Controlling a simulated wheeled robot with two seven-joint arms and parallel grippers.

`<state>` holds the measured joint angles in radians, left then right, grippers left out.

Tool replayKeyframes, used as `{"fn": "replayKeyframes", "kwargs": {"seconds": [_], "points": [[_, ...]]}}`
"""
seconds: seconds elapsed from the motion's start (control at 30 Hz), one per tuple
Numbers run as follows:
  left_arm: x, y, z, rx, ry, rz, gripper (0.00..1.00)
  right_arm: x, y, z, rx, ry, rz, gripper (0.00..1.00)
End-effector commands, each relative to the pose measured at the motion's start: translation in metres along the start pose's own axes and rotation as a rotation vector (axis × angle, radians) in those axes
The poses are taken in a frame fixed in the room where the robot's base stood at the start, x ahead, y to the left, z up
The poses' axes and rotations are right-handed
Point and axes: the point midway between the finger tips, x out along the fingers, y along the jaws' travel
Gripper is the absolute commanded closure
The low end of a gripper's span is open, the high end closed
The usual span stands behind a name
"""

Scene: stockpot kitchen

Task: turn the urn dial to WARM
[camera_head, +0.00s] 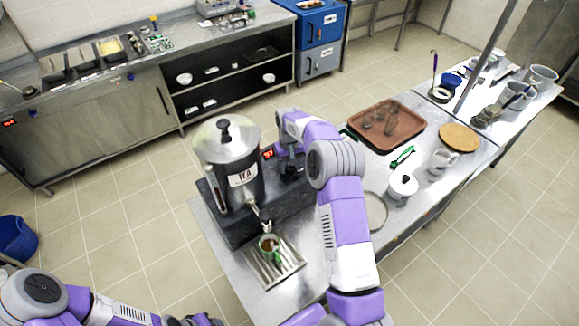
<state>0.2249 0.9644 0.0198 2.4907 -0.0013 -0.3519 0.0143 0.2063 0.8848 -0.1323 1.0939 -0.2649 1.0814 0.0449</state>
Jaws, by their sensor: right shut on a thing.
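The steel tea urn (243,186) with a black lid knob stands on a dark base (287,201) at the near left end of the steel table. A small red display (268,153) shows beside the urn on its dark housing. My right gripper (289,166) reaches down onto the housing just right of the display and is shut on the urn dial. The gripper hides most of the dial, and its setting cannot be read. My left gripper (198,321) is at the bottom edge, away from the urn, partly cut off; its jaws are unclear.
A brown tray (407,119), a white lidded pot (402,187), a white jug (443,160) and a round board (459,137) occupy the table to the right.

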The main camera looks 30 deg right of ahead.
Motion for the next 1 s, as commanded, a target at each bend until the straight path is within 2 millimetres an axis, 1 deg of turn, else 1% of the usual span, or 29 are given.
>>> {"fn": "replayKeyframes", "kwargs": {"seconds": [0.2,0.5,0.7,1.0], "points": [[0.0038,-0.0014,-0.0002,0.000,0.000,0.000,0.57,-0.0001,0.0002,-0.0001,-0.181,0.001,0.000,0.87],[0.0056,-0.0021,-0.0002,0.000,0.000,0.000,0.57,-0.0005,0.0003,-0.0002,-0.352,0.001,-0.001,0.87],[0.0061,-0.0023,-0.0003,0.000,0.000,0.000,0.57,-0.0007,0.0004,-0.0002,-0.407,0.001,0.000,0.87],[0.0062,-0.0023,-0.0003,0.000,0.000,0.000,0.57,-0.0010,0.0004,-0.0003,-0.426,0.001,0.000,0.87]]}}
